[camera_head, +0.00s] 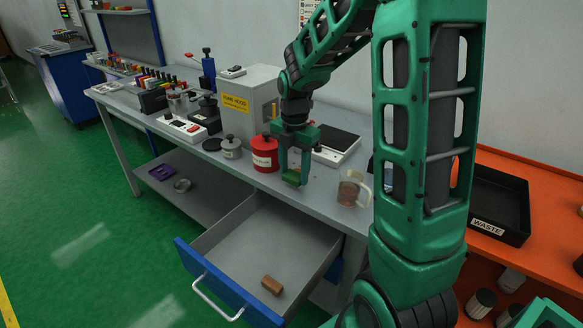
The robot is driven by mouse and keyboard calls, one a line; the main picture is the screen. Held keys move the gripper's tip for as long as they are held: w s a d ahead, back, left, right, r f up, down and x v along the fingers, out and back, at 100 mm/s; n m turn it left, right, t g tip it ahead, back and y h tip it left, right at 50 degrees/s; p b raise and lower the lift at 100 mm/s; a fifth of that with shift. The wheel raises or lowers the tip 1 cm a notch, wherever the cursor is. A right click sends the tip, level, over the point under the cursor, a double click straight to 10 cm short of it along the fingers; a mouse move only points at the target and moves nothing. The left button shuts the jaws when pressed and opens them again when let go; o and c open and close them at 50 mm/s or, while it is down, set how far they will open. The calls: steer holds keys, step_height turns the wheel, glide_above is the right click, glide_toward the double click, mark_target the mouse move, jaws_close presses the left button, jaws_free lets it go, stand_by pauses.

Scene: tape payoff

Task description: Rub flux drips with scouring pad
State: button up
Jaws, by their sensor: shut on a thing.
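My gripper (294,173) points down over the front part of the grey workbench (318,200), to the right of a red can. It is shut on a small green pad, the scouring pad (292,178), which shows between the fingertips low at the bench top. I cannot tell whether the pad touches the bench. I cannot make out flux drips on the bench; the pad and fingers may hide some.
A red can (265,154), a grey lidded can (231,148) and a clear jug (350,189) with brown contents stand near my gripper. The blue-fronted drawer (222,290) is pulled open, with a brown block (271,285) inside. A black waste tray (499,205) sits on the orange bench.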

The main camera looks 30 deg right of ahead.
mark_target(286, 173)
steer(key=shift+f, duration=0.95)
stand_by(0.7)
